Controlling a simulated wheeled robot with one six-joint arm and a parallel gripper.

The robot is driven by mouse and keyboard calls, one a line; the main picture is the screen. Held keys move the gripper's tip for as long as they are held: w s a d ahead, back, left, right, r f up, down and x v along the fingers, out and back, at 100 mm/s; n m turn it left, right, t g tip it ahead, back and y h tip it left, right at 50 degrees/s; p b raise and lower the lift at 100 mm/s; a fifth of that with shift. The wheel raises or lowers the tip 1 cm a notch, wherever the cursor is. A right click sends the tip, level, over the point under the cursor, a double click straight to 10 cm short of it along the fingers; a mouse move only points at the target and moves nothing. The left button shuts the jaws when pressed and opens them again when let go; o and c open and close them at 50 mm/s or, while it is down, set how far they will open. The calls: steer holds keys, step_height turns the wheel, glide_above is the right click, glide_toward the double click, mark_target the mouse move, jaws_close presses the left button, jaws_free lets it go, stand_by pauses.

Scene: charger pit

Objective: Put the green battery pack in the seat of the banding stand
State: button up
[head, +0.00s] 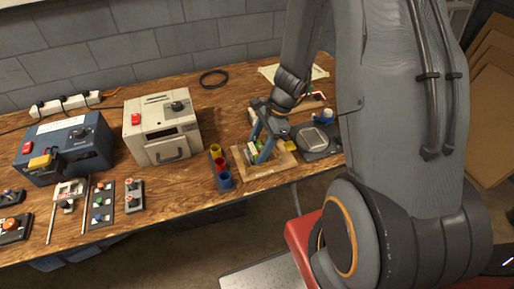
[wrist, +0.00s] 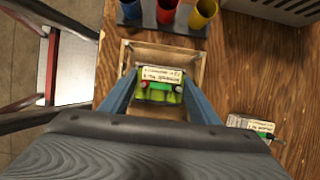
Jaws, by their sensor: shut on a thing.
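My gripper (wrist: 160,92) is shut on the green battery pack (wrist: 158,94), which has a pale printed label on top. The blue fingers press on its two sides. The pack is over or inside a shallow wooden tray (wrist: 194,63); I cannot tell whether it touches the tray floor. In the head view my gripper (head: 262,153) points down into the tray (head: 280,168), and the pack is partly hidden by the fingers.
Red, yellow and blue cups (head: 219,166) stand close beside the tray. A second labelled pack (wrist: 248,125) lies on the bench. A cream box (head: 160,130), a blue box (head: 62,150) and several switch panels (head: 101,200) fill the left. A dark flat device (head: 316,140) is right of the tray.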

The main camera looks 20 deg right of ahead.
steer(key=shift+f, duration=0.25)
stand_by(0.5)
steer(key=o, duration=1.5)
steer(key=shift+c, duration=0.2)
steer(key=shift+r+p, duration=3.1)
steer(key=shift+r, duration=0.45)
